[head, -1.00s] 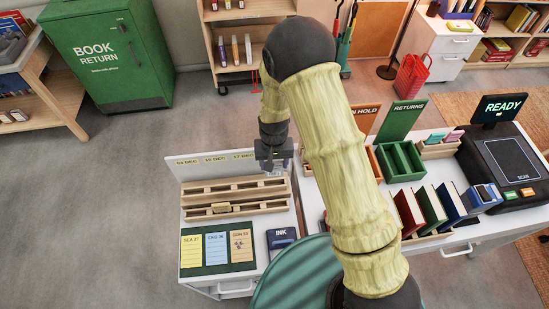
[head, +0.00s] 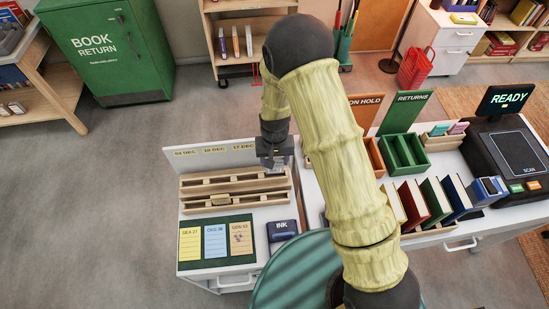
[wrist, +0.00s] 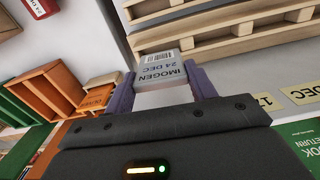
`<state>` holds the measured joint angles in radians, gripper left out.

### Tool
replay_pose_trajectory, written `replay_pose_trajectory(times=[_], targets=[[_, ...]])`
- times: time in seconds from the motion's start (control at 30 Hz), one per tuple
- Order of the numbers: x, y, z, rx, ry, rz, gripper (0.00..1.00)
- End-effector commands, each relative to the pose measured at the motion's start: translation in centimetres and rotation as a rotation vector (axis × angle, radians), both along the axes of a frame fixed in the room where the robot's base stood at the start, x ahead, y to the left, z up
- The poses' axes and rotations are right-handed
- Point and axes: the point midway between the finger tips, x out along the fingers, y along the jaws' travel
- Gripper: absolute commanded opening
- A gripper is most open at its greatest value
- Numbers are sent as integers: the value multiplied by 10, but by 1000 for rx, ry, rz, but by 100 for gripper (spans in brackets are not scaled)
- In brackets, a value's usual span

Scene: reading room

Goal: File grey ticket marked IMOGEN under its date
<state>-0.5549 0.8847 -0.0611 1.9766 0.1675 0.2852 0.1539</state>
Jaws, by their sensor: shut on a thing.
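My gripper (head: 274,160) is shut on a grey ticket (wrist: 161,71), held between its two purple fingers. The ticket reads IMOGEN and 24 DEC below a barcode, upside down in the wrist view. In the head view my gripper is over the back right end of a wooden slotted rack (head: 205,192), near a white backboard (head: 178,160) with date labels (head: 215,150). Several labels end in DEC; the arm may hide more to the right. In the wrist view the rack (wrist: 240,42) is beyond the ticket, with a gap between them.
A green mat (head: 204,262) with several cards and an INK pad (head: 282,229) lie in front of the rack. To the right are green RETURNS bins (head: 405,152), a row of upright books (head: 435,200) and a scanner (head: 510,150). My arm hides the middle.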

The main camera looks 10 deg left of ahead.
Motion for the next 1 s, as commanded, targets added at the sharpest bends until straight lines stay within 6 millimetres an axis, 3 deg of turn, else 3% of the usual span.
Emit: replay_pose_trajectory(times=[0.5,0.97,1.0], targets=[[0,0,-31,0,1,0,34],[0,0,-35,0,0,0,34],[0,0,-35,0,0,0,58]])
